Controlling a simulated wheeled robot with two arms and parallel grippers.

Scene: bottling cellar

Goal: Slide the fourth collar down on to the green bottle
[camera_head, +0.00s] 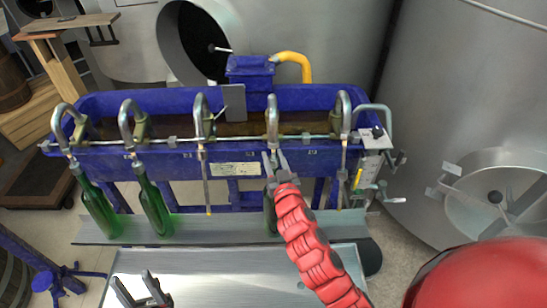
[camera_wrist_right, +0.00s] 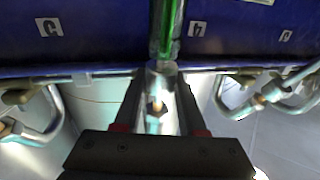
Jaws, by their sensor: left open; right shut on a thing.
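The green bottle (camera_head: 270,216) under the fourth spout (camera_head: 272,112) stands upright, mostly hidden behind my right gripper and arm. In the right wrist view its glass (camera_wrist_right: 167,32) shows at the top. My right gripper (camera_head: 271,164) is shut on the fourth collar, a pale metal sleeve (camera_wrist_right: 161,68) between its fingertips in the right wrist view. The collar is in line with the spout and the bottle's neck; how far it overlaps the neck I cannot tell. My left gripper (camera_head: 136,284) is open and empty above the grey surface in front.
The blue filler trough (camera_head: 340,98) carries several curved spouts along a metal rail. Two more green bottles (camera_head: 98,207) (camera_head: 153,202) lean under the two left spouts. The third and fifth spouts have no bottle. A steel tank stands at right.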

